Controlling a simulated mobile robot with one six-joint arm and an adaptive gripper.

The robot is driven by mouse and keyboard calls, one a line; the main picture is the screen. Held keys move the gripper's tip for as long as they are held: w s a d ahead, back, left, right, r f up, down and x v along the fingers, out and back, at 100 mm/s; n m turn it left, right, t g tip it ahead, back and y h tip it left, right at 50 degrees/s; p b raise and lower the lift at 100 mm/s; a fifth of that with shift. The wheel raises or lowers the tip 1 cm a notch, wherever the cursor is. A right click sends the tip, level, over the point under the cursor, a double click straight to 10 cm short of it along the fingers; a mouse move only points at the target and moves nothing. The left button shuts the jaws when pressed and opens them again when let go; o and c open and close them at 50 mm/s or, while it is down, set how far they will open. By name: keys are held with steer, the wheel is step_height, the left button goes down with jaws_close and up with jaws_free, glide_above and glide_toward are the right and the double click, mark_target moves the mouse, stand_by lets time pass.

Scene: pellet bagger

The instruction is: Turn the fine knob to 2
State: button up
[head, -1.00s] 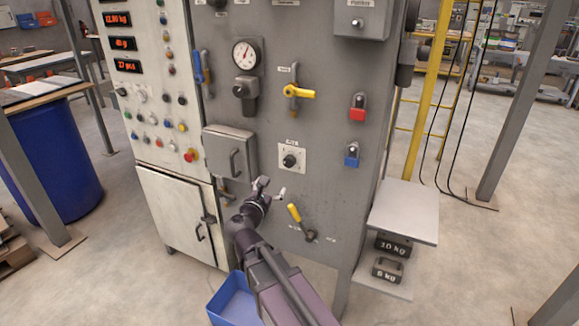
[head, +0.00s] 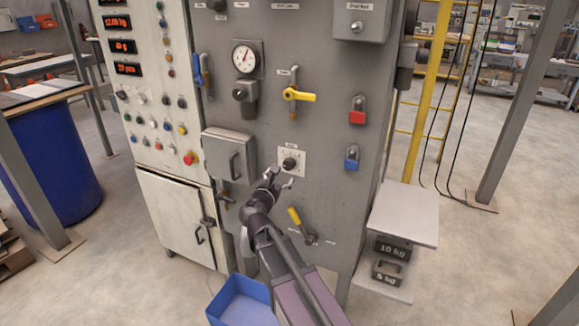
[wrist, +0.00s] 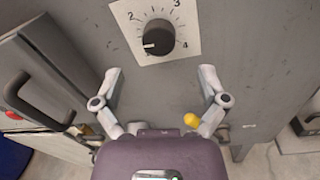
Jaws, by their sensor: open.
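A black round knob (head: 290,163) sits on a white square plate on the grey cabinet front. It also shows in the wrist view (wrist: 158,38), at the top centre, with 2, 3 and 4 legible around it. The knob's white mark points to the lower left, away from the 2, which lies at its upper left. My gripper (head: 279,179) is open and empty, just below and in front of the knob. In the wrist view the two fingers (wrist: 160,72) are spread wide below the plate, with no contact visible.
A grey box with a handle (head: 230,155) juts out left of the knob. A yellow-handled lever (head: 297,220) is below, and a yellow valve handle (head: 298,95) above. Red (head: 357,110) and blue (head: 352,158) padlocks hang right. A blue bin (head: 243,300) stands below.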

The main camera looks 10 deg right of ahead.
mark_target(288, 166)
steer(key=shift+x, duration=3.35)
steer(key=c, duration=1.1)
steer(key=shift+d, duration=0.2)
steer(key=shift+c, duration=0.2)
steer(key=shift+a, duration=0.15)
